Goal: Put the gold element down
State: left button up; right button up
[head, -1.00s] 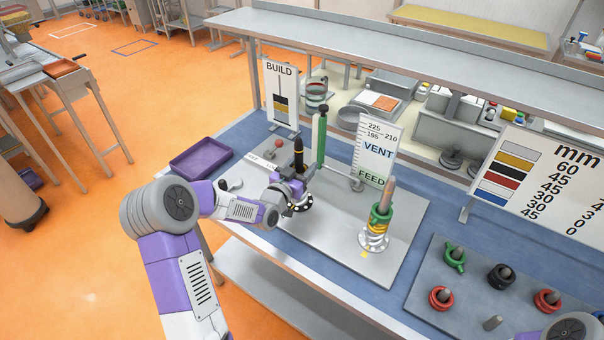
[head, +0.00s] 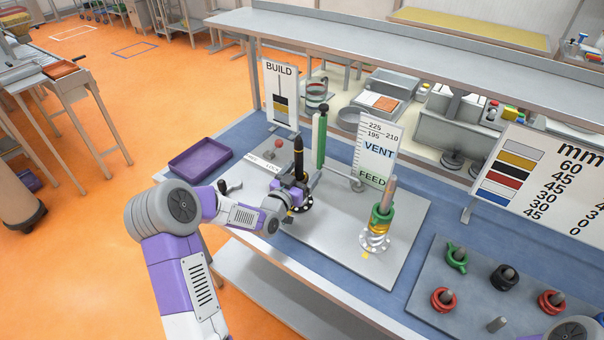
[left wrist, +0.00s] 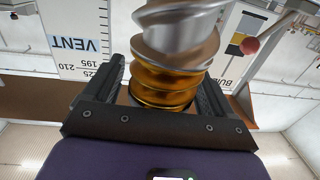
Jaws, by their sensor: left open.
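In the left wrist view the gold element (left wrist: 162,88), a shiny coiled ring, lies between the two fingers of my left gripper (left wrist: 162,75), which is open around it. A silver screw element (left wrist: 180,35) adjoins it, higher in this upside-down picture. In the head view my left gripper (head: 299,190) is low at the upright black shaft (head: 298,155) in front of the BUILD card (head: 280,95); it hides most of the element there. My right gripper is out of view.
A parts board (head: 470,305) with red, green and black elements is at the lower right. A purple tray (head: 200,160) sits at the left. A green column (head: 320,140) stands close behind my gripper.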

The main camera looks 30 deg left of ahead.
pick_arm(q)
jog(key=s, duration=0.3)
jog(key=s+p, duration=0.1)
jog(key=s, duration=0.3)
jog(key=shift+s+d+r, duration=0.2)
jog(key=shift+s, duration=0.05)
jog(key=w+g+p, duration=0.2)
jog(key=w+p, duration=0.1)
jog(key=p, duration=0.2)
jog(key=w+f+g+p, duration=0.1)
jog(key=w+g+p, duration=0.1)
jog(key=p, duration=0.3)
jog(key=shift+w+a+f+g, duration=0.2)
jog(key=shift+w+g, duration=0.1)
jog(key=shift+w, duration=0.15)
jog(key=c, duration=1.1)
jog(key=shift+r, duration=0.1)
jog(key=shift+c, duration=1.3)
